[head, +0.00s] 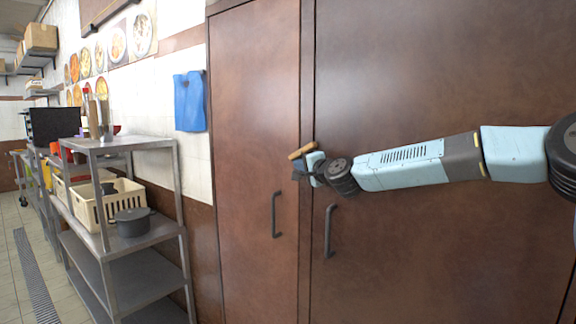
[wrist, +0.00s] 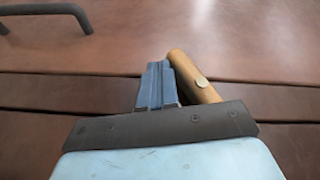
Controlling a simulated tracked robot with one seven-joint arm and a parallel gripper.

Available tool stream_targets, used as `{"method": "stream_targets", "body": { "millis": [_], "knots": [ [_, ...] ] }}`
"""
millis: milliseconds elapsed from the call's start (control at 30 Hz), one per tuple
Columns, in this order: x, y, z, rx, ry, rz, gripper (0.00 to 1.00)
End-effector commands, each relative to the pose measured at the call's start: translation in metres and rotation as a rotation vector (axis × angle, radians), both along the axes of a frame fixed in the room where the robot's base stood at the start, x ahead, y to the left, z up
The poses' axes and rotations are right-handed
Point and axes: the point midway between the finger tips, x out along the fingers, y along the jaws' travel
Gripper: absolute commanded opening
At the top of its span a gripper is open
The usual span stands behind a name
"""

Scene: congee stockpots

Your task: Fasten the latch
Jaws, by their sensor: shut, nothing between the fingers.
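The latch (head: 302,150) is a short wooden bar at the seam between two brown cabinet doors. It is tilted in the head view, with its right end higher. In the wrist view the latch (wrist: 196,78) shows a round brass-coloured pivot and lies just right of the fingers, slanting. My gripper (head: 298,172) is shut and empty, just below the latch in the head view. In the wrist view its blue-grey fingers (wrist: 157,68) are close together beside the latch; I cannot tell whether they touch it. The gripper's body hides the latch's lower end there.
The left door (head: 245,120) and right door (head: 430,240) look closed, with dark handles (head: 276,215) and (head: 329,231) below the latch. A metal shelf rack (head: 150,270) with a cream crate and a grey pot stands at the left. A blue cloth (head: 190,101) hangs on the wall.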

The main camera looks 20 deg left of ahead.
Motion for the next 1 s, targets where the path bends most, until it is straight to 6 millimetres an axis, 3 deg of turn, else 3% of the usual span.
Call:
{"method": "stream_targets", "body": {
  "millis": [767, 1000],
  "knots": [
    [0.000, 0.001, 0.000, 0.000, 0.000, 0.001, 0.00],
    [-0.003, -0.005, -0.017, 0.000, 0.003, 0.006, 0.00]
  ]
}}
